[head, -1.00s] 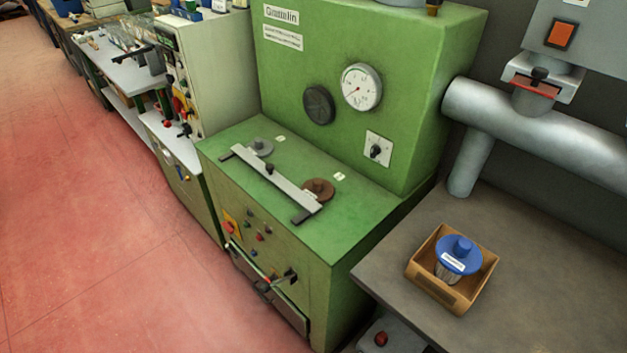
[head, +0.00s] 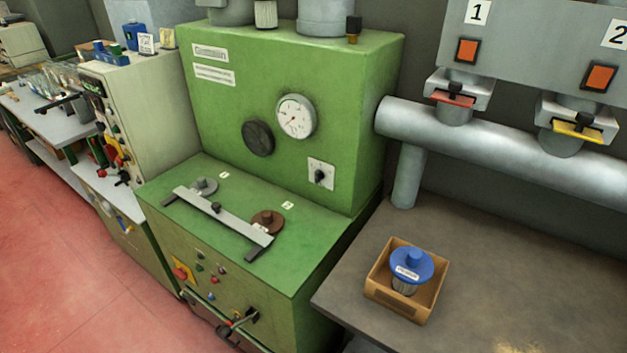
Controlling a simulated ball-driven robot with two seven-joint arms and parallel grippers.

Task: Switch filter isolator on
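Several switches show in the head view, and no readable label names a filter isolator. A rotary switch (head: 320,175) with a black knob on a white plate is on the green machine's upright face. A red knob on a yellow plate (head: 182,271) is on its lower front. Two orange rocker switches, one under label 1 (head: 467,50) and one under label 2 (head: 599,76), are on the grey panel at the upper right. Their on or off state cannot be told. Neither of my grippers is in view.
The green machine (head: 330,245) has a dial gauge (head: 296,116) and a lever (head: 236,325). A blue-lidded filter (head: 411,264) stands in a cardboard box (head: 397,302) on the grey bench (head: 480,270). A grey pipe (head: 500,150) runs behind. Red floor (head: 50,250) is clear at left.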

